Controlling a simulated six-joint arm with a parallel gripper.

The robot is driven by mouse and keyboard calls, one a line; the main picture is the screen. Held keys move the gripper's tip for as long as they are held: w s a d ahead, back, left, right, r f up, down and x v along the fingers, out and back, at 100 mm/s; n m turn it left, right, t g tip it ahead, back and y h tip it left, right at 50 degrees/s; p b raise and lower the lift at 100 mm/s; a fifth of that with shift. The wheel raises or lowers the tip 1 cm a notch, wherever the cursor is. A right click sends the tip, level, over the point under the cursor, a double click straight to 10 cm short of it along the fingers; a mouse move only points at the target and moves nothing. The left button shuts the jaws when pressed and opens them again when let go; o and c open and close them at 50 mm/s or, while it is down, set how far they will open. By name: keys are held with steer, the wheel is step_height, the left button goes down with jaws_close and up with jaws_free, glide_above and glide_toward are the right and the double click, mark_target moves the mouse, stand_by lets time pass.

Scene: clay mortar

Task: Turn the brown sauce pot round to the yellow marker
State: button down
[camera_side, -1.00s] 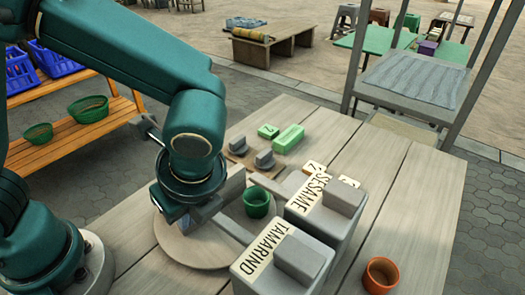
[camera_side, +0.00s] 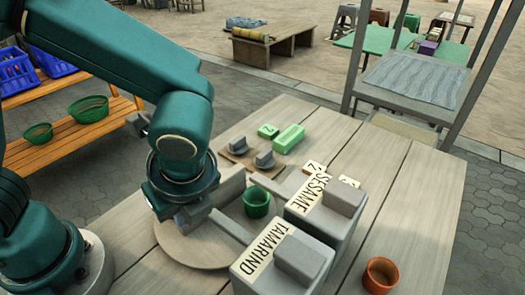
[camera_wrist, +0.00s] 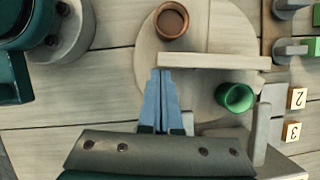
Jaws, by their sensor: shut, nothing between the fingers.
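A brown pot (camera_wrist: 172,20) stands on a pale round board (camera_wrist: 148,44) at the top of the wrist view. In the side view my arm hides it. A green pot (camera_wrist: 236,97) stands on the same board, across a straight upright bar (camera_wrist: 225,62); it also shows in the side view (camera_side: 256,203). My gripper (camera_wrist: 162,72) is shut and empty. Its blue fingertips lie close to the bar's left end, on the side away from the brown pot; I cannot tell whether they touch it. I cannot make out a yellow marker in either view.
Grey dispensers labelled SESAME (camera_side: 320,188) and TAMARIND (camera_side: 265,250) stand right of the board, with spouts reaching over it. An orange pot (camera_side: 380,275) stands at the front right. Green blocks (camera_side: 288,138) lie behind. The table's right side is mostly clear.

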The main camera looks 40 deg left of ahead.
steer(key=shift+s+a+m, duration=0.1)
steer(key=shift+a+m, duration=0.2)
steer(key=shift+a+m+t, duration=0.4)
steer(key=shift+a+m, duration=0.1)
steer(key=shift+m, duration=0.3)
steer(key=shift+a+m+t+h, duration=0.45)
steer(key=shift+a+m, duration=0.65)
steer(key=shift+m, duration=0.5)
steer(key=shift+a, duration=0.2)
steer(key=shift+w+a, duration=0.2)
steer(key=shift+a, duration=0.05)
